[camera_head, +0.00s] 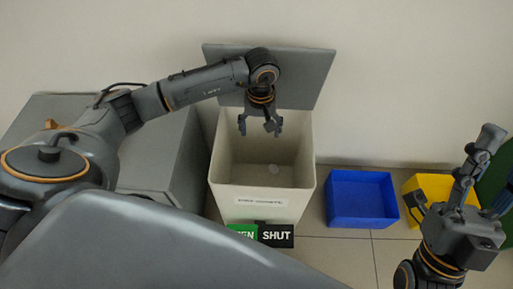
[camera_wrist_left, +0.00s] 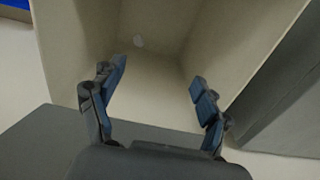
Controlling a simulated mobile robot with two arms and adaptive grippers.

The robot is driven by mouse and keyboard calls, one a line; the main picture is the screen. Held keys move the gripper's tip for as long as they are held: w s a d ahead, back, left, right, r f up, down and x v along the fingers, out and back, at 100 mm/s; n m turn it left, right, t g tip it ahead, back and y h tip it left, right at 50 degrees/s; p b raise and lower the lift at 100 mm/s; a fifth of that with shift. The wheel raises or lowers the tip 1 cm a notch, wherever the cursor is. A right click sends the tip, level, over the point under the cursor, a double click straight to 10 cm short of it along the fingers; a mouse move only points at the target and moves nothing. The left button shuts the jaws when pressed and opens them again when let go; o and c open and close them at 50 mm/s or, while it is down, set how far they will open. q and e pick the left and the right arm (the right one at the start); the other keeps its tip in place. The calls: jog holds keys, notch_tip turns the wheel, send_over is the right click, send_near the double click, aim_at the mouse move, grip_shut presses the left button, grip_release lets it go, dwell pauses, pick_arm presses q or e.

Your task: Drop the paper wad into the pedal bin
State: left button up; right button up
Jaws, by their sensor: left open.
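The pedal bin (camera_head: 222,165) is a tall cream box with a label on its front. Its grey lid (camera_head: 305,75) stands open against the wall. My left gripper (camera_head: 259,129) is over the bin's mouth, pointing down, fingers apart and empty.
A green and black sign (camera_head: 276,236) reading SHUT, its green half partly hidden, is at the bin's front foot. A blue open box (camera_head: 362,217) and a yellow box (camera_head: 429,186) stand to the right. A grey cabinet (camera_head: 165,150) stands left of the bin.

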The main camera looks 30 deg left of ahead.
pick_arm(q)
notch_tip(320, 180, up, 6)
jog(key=shift+f, duration=0.2)
jog(key=shift+s+f, duration=0.1)
jog(key=shift+s, duration=0.05)
dwell(0.4)
